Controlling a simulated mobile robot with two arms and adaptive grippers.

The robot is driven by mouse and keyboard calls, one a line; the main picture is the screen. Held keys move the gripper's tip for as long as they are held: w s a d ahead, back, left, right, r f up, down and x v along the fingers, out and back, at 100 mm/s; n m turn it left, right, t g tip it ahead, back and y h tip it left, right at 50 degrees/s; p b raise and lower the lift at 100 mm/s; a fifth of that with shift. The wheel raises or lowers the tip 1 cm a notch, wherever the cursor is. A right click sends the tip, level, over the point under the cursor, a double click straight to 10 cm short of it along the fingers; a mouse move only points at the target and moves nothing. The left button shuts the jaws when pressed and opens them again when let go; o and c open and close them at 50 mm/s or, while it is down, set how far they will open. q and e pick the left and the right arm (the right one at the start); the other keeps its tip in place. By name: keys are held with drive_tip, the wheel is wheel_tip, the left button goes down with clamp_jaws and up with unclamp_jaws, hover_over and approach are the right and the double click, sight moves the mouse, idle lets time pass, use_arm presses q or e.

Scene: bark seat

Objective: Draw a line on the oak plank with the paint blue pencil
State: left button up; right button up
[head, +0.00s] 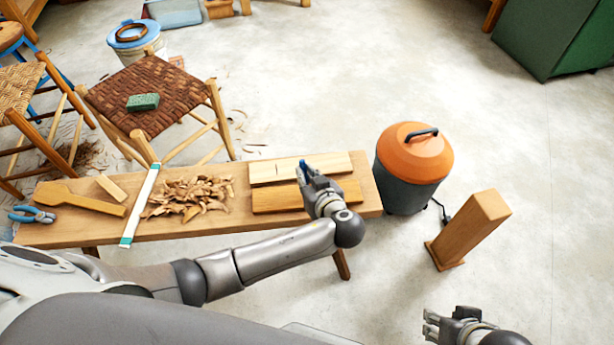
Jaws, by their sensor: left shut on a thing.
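My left gripper (308,174) is over the right end of the wooden bench and shut on the blue pencil (303,164). Only a short blue part shows between the fingers; its tip is hidden. Two planks lie side by side under the gripper: a pale plank (335,162) behind and a browner plank (280,198) in front. I cannot tell for sure which is oak. A short dark mark shows on the pale plank, left of the gripper. Whether the pencil touches wood cannot be seen. My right gripper (431,323) is low at the right, apart from the bench; its jaws are unclear.
The bench (225,218) also holds wood shavings (187,197), a white-and-teal strip (140,205), wooden pieces (80,199) and blue pliers (32,214). An orange-lidded bin (413,155) stands at its right end, near a wooden post (470,228). Floor at far right is clear.

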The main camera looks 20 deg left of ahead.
sight(305, 168)
use_arm(q)
drive_tip(key=shift+f, duration=0.15)
use_arm(e)
drive_tip(key=shift+w+a, duration=0.1)
drive_tip(key=shift+w, duration=0.15)
drive_tip(key=shift+s, duration=0.1)
use_arm(q)
drive_tip(key=shift+w+a+b, duration=0.35)
drive_tip(key=shift+w+b, duration=0.05)
drive_tip(key=shift+w, duration=0.35)
use_arm(e)
drive_tip(key=shift+w+f, duration=0.2)
drive_tip(key=shift+f, duration=0.1)
use_arm(q)
drive_tip(key=shift+w+a+b, duration=0.3)
drive_tip(key=shift+w+a, duration=0.1)
drive_tip(key=shift+w, duration=0.45)
use_arm(e)
drive_tip(key=shift+w+a+r+t, duration=0.15)
drive_tip(key=shift+w+t, duration=0.2)
drive_tip(key=shift+w, duration=0.2)
drive_tip(key=shift+w+a+r+t, duration=0.2)
drive_tip(key=shift+w+t, duration=0.2)
drive_tip(key=shift+w, duration=0.2)
drive_tip(key=shift+w+a+r+t, duration=0.15)
drive_tip(key=shift+w+t, duration=0.2)
drive_tip(key=shift+w, duration=0.2)
